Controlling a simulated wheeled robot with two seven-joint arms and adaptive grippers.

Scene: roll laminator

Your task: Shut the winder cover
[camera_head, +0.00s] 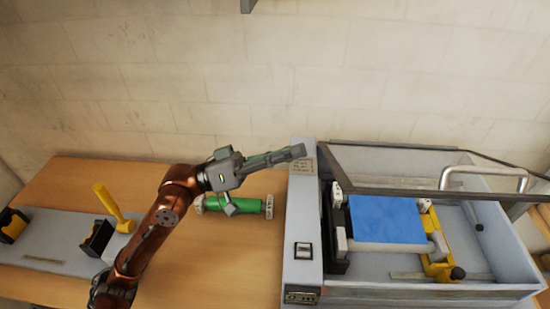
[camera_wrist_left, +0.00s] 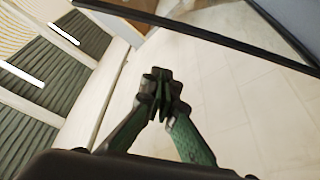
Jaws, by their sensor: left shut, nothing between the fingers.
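The winder cover (camera_head: 400,161) is a clear panel with a dark frame and a bright bar handle (camera_head: 484,171). It stands raised at the back of the grey laminator housing (camera_head: 304,228), so the inside is open to view. A blue web (camera_head: 386,219) on a roller shows inside. My left gripper (camera_head: 299,152) is shut and empty, above the housing's back left corner, by the cover's left end. I cannot tell whether it touches the cover. In the left wrist view its fingers (camera_wrist_left: 161,88) are together, and a dark bar, apparently the cover frame (camera_wrist_left: 200,35), crosses beyond them.
A green roll (camera_head: 240,205) with pale ends lies on the wooden table (camera_head: 190,260), left of the housing. A yellow bracket (camera_head: 437,250) sits inside the housing.

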